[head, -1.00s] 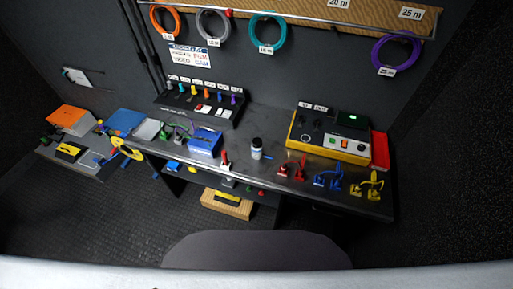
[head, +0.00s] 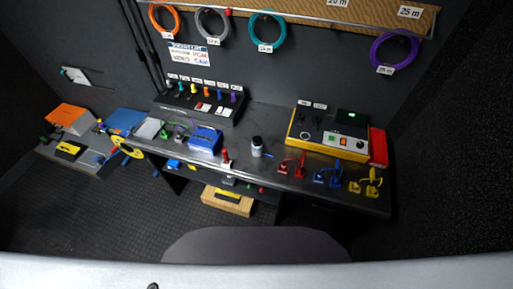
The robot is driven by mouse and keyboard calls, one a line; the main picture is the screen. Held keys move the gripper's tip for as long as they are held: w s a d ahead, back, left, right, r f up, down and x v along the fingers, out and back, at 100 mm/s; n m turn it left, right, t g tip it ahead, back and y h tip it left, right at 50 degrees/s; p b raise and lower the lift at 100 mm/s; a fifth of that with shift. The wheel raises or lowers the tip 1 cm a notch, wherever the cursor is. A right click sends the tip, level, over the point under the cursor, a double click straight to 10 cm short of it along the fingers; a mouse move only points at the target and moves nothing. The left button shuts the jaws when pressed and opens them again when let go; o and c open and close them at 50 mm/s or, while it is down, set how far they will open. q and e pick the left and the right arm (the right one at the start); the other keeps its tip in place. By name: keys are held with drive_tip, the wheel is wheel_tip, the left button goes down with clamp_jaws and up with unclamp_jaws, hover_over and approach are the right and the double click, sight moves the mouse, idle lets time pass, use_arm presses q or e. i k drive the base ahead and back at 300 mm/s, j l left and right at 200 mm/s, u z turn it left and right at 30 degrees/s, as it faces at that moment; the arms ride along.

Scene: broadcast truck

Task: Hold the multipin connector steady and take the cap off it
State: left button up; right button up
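Neither of my grippers is in the head view. No part is clearly recognisable as the capped multipin connector at this size. Candidates on the dark bench (head: 268,118) are short cable sets with small plugs: a red one (head: 291,166), a blue one (head: 328,177) and a yellow one (head: 366,184), lying near the front edge at the right. A green one (head: 164,131) lies further left. A small red upright piece (head: 226,156) stands near the front edge beside a blue box (head: 205,140). Whether any of these wears a cap is too small to tell.
A yellow-sided tester (head: 327,144) with a dark screen stands at the back right, beside a red block (head: 378,147). A dark jar (head: 257,147) stands mid-bench. A rack (head: 200,103) of coloured plugs is behind. A grey chair back (head: 256,246) is in front.

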sight(258, 151)
drive_tip(key=j+z, duration=0.35)
drive_tip(key=j, duration=0.7)
drive_tip(key=k+j+z, duration=0.25)
drive_tip(key=k+j, duration=0.1)
drive_tip(key=j, duration=0.15)
